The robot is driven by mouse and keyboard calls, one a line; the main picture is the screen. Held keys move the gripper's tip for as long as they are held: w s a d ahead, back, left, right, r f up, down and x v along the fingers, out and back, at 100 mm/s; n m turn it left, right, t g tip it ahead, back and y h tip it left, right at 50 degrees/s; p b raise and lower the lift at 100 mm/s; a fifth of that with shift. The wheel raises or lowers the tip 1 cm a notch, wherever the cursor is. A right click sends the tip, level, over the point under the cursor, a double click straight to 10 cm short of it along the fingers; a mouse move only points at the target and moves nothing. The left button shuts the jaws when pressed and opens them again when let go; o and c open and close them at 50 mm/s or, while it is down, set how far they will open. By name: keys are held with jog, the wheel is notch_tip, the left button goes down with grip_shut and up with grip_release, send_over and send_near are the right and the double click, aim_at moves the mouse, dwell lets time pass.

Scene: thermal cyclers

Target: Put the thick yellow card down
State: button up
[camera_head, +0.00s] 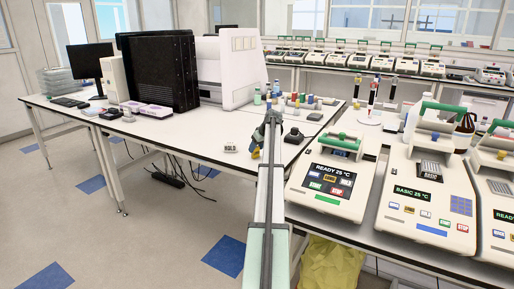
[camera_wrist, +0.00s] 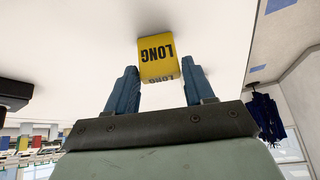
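The thick yellow card (camera_wrist: 157,52) is a small block with LONG in black on two faces. In the wrist view it sits between the tips of the two blue fingers of my gripper (camera_wrist: 159,69), which meet its sides. My gripper (camera_head: 262,150) shows in the head view over the white bench, near its front edge, with a bit of the yellow card (camera_head: 255,154) beside the fingers. I cannot tell whether the card touches the bench top.
A white block marked HOLD (camera_head: 230,146) lies just left of my gripper. A cycler reading READY (camera_head: 331,178) stands close on the right. Bottles and small coloured blocks (camera_head: 297,101) stand behind.

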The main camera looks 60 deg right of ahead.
jog(key=o, duration=0.3)
jog(key=v, duration=1.2)
jog(key=shift+r, duration=0.1)
